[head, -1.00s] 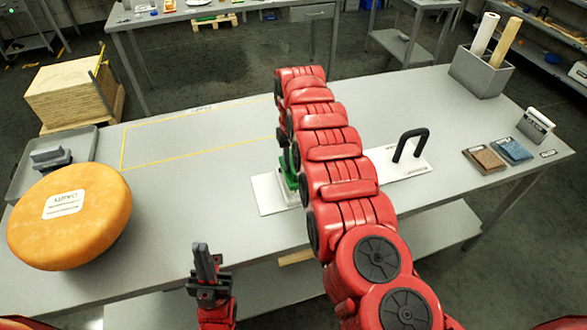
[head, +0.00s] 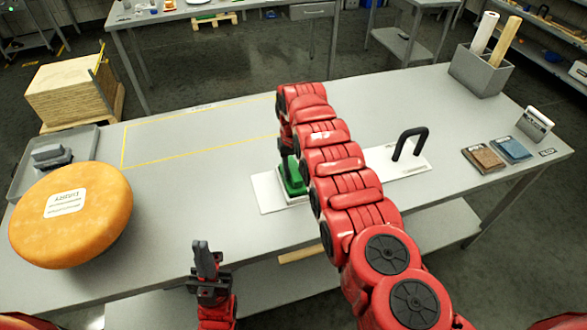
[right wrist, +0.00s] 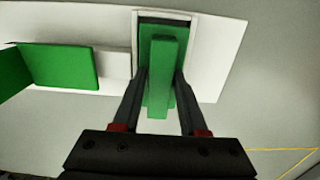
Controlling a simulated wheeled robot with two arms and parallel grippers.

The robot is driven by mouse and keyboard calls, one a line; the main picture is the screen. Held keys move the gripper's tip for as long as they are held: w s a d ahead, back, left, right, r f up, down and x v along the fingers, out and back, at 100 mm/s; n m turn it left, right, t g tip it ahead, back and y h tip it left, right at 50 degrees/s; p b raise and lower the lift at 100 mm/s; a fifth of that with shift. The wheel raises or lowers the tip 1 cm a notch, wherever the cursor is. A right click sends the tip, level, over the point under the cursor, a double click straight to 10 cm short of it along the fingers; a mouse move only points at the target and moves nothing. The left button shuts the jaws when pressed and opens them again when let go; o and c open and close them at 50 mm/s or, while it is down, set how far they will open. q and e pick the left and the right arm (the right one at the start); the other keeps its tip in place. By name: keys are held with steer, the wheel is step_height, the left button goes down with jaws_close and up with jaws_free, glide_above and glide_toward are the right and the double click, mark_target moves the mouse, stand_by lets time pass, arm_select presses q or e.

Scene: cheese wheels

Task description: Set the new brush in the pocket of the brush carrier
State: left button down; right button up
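The new brush (right wrist: 160,60) is green with a raised handle bar. In the right wrist view it sits at the framed pocket (right wrist: 193,40) of the white brush carrier (right wrist: 232,30); how deep it sits is not clear. My right gripper (right wrist: 162,75) is shut on the handle bar, one finger on each side. In the head view the green brush (head: 293,180) shows beside my right arm, on the white carrier (head: 268,195); the fingertips are hidden. My left gripper (head: 207,262) is empty at the table's front edge, its fingers together.
Another green block with a pale part (right wrist: 60,65) lies left in the wrist view. A black handle (head: 410,145) stands at the carrier's right end. An orange cheese wheel (head: 70,215) and a grey tray (head: 85,143) are at left. The yellow-outlined area (head: 190,133) is clear.

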mark_target(294, 168)
steer(key=shift+o, duration=1.2)
steer(key=shift+r, duration=0.1)
steer(key=shift+r, duration=0.25)
step_height(294, 168, up, 9)
steer(key=shift+w+f+b, duration=0.1)
steer(key=shift+b, duration=1.15)
steer(key=shift+r+p, duration=0.5)
steer(key=shift+r, duration=0.95)
